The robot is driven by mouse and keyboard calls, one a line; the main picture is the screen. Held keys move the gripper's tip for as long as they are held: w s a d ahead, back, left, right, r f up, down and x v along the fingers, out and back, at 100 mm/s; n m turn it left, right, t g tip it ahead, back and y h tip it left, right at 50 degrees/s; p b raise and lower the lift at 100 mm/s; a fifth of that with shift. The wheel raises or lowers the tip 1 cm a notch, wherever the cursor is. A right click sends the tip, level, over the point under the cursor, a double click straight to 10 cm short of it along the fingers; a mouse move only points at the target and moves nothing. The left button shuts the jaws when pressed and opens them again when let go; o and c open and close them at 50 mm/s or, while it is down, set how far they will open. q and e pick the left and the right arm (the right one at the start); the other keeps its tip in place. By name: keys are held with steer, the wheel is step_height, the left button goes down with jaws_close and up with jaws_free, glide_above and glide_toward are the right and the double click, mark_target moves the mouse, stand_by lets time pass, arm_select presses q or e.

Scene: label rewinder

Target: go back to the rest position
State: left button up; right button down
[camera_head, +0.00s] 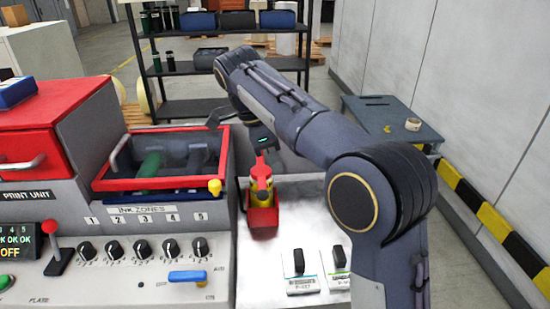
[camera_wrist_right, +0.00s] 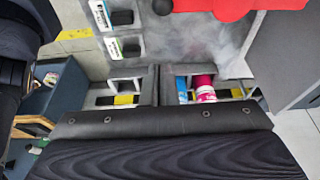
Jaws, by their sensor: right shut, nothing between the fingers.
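My right arm (camera_head: 300,115) reaches in from the lower right and bends over the far side of the machine. The fingertips do not show clearly in the right wrist view. My left gripper is not in view.
A red and yellow bottle-like object (camera_head: 262,185) stands in a red holder (camera_head: 262,222) below my wrist. Two black switches (camera_head: 299,262) sit on the pale worktop. A grey-blue table (camera_head: 390,120) and striped wall kerb (camera_head: 490,220) lie right; a shelf (camera_head: 195,108) stands behind.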

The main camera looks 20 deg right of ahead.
steer(key=shift+w, duration=0.15)
steer(key=s+d+f+n+t+y, duration=0.2)
steer(key=s+d+f+n+y, duration=0.25)
steer(key=s+d+n, duration=0.5)
steer(key=s+a+f+n+t+y, duration=0.1)
steer(key=s+a+f+n+t, duration=0.1)
steer(key=s, duration=0.7)
steer(key=s+a+f+n+t+y, duration=0.2)
steer(key=s+a+f+n, duration=0.2)
steer(key=s+f+n, duration=0.3)
steer(key=shift+s+f, duration=0.35)
steer(key=shift+s, duration=0.55)
steer(key=shift+a, duration=0.1)
